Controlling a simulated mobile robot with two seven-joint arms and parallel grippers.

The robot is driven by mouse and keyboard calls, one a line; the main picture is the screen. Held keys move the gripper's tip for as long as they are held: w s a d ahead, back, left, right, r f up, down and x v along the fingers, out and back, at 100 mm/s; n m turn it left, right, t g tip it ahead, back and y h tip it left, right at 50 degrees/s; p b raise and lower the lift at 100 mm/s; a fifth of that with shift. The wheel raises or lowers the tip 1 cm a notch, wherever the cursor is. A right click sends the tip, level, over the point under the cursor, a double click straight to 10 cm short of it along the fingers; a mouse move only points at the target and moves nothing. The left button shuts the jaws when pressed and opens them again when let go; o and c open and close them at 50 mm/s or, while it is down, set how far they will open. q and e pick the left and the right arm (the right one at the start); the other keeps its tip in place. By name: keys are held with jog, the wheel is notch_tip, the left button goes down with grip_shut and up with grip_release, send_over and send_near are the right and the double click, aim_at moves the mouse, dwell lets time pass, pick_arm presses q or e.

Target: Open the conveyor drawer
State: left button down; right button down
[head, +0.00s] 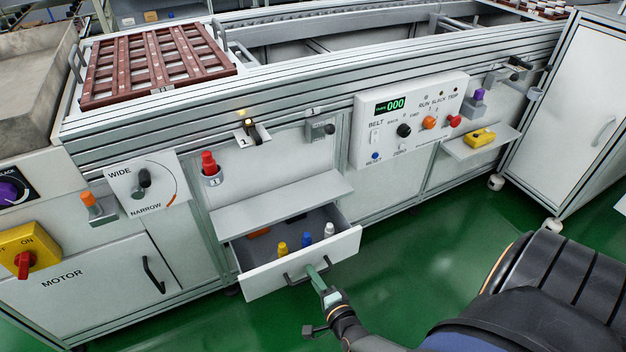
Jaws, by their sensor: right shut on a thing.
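The conveyor drawer (340,252) is a white-fronted drawer under a grey shelf in the front of the conveyor frame. It stands pulled out, and its inside shows. A dark bar handle (296,277) runs across its front. In the drawer stand a yellow-capped bottle (282,249), a blue-capped bottle (306,240) and a white-capped bottle (329,231); an orange thing (259,232) lies at the back left. My right gripper (313,272) comes from the lower right and is shut on the drawer handle; its fingertips partly cover the handle's right end. My left gripper is not in view.
The grey shelf (285,203) overhangs the back of the drawer. The motor cabinet door (110,275) is at the left, the control panel (410,118) at the right. A white cabinet on casters (565,120) stands far right. Green floor (420,270) is clear before the drawer's right side.

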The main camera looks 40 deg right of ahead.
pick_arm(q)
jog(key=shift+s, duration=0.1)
pick_arm(e)
jog(key=shift+s, duration=0.15)
jog(key=c, duration=0.9)
grip_release()
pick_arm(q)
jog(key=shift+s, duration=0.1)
pick_arm(e)
jog(key=shift+s+a, duration=0.1)
